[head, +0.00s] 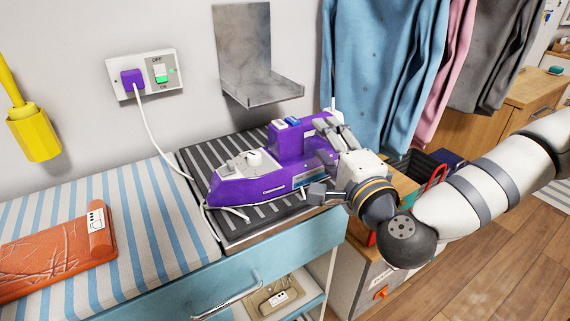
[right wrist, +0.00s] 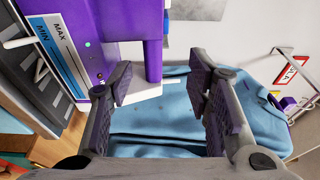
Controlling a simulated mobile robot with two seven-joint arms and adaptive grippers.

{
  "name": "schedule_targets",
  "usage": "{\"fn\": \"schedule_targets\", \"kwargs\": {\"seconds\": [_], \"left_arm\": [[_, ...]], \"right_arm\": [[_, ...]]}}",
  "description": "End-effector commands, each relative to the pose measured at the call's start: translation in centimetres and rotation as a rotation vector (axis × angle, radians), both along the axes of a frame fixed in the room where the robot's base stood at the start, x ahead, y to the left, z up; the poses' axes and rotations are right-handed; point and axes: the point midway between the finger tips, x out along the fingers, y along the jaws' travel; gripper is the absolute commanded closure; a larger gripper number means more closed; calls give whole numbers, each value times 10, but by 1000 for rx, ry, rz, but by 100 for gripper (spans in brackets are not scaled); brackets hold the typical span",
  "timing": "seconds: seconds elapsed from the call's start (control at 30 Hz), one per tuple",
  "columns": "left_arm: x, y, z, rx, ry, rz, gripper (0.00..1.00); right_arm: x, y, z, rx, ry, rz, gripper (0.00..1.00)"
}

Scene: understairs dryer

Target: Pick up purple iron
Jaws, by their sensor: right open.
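The purple iron (head: 255,180) lies on a dark grey-striped mat (head: 225,229), its pointed end to the left. A white cord runs from a purple plug (head: 132,79) in the wall socket down to the mat. My right gripper (head: 322,160) is at the iron's right end, open, with its fingers apart beside the rear of the handle. In the right wrist view, a purple upright part of the iron (right wrist: 153,45) shows just beyond and between the open fingers (right wrist: 162,88). Contact with the fingers cannot be told. My left gripper is out of view.
The wall switch (head: 160,72) shows green. A metal bracket (head: 262,92) juts from the wall above the iron. Blue clothes (head: 375,70) hang behind my right gripper. A striped board (head: 130,195) with an orange item (head: 60,255) lies left. A yellow holder (head: 36,133) hangs far left.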

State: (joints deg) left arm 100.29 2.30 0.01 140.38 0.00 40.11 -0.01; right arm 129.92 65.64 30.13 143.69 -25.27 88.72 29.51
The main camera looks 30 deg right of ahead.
Motion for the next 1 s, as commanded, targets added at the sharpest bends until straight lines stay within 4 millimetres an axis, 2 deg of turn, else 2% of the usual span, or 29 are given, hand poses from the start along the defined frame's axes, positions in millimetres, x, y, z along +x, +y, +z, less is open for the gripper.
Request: {"fn": "schedule_targets", "kwargs": {"seconds": [0.03, 0.2, 0.5, 0.77, 0.97, 1.0], "left_arm": [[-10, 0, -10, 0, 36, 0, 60], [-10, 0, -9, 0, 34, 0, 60], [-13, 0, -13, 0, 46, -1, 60], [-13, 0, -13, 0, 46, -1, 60], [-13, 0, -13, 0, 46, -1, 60], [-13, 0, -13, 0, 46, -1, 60]], "right_arm": [[14, -3, -17, -4, 25, -2, 55], [40, -6, -9, -4, 17, 2, 55], [89, -17, -9, -6, 17, 2, 55], [94, -17, -8, -4, 17, 3, 55], [94, -17, -8, -4, 17, 3, 100], [94, -17, -8, -4, 17, 3, 100]]}}
